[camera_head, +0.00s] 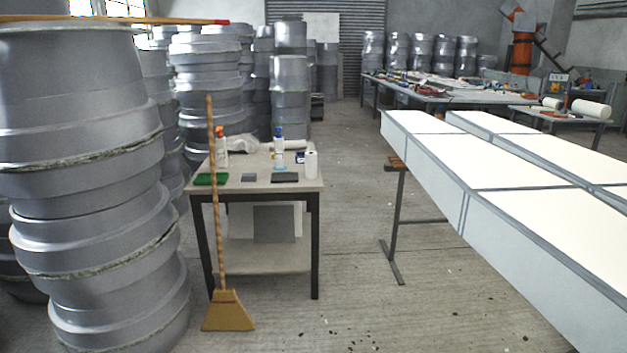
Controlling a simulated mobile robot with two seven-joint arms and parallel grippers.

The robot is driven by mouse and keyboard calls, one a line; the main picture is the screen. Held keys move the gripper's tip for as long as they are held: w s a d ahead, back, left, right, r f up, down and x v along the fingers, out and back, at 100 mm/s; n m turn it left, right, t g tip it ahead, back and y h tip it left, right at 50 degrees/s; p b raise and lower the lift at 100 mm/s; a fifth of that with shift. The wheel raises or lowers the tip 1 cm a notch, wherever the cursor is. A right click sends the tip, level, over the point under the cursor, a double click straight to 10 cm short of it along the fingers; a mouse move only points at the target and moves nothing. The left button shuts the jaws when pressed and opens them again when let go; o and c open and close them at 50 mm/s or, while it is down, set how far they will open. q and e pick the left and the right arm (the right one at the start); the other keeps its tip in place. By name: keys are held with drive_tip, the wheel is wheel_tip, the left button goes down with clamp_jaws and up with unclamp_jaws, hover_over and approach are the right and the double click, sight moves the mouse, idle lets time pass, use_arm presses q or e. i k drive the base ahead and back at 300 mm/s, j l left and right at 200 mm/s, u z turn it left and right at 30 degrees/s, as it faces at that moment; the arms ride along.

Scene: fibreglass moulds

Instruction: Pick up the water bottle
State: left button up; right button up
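A slim white and blue bottle (279,150) stands upright toward the back middle of a small table (238,188). It looks like the water bottle, but it is small in the view and its label cannot be read. A white bottle with an orange top (221,148) stands at the table's back left. Neither of my grippers shows in the head view.
A broom (218,240) leans upright against the table's front. A white roll (311,164), a green brush-like item (211,179) and dark flat pieces (285,178) are on the table. Grey moulds (85,120) crowd the left; long white panels (510,190) fill the right. Floor between is open.

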sight(280, 140)
drive_tip(key=i, duration=2.45)
